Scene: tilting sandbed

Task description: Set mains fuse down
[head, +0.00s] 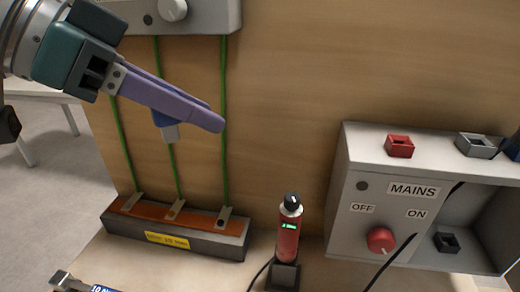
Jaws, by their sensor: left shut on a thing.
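My left gripper (205,118), with long purple fingers, comes in from the upper left. It is shut on a small blue piece with a pale grey end (169,131), which I take to be the mains fuse. The fuse hangs below the fingers in front of the wooden panel, clear of any surface; its upper part is hidden by the fingers. The grey MAINS box (350,215) stands to the right, well apart from the gripper. My right gripper is not in view.
On the box top are a red holder (399,146) and a grey holder (477,145); a black one (447,242) sits inside. A red knob (381,240) is on its front. A red tool (288,235) stands left of it. Green wires (224,130) run down to a dark bar (180,238).

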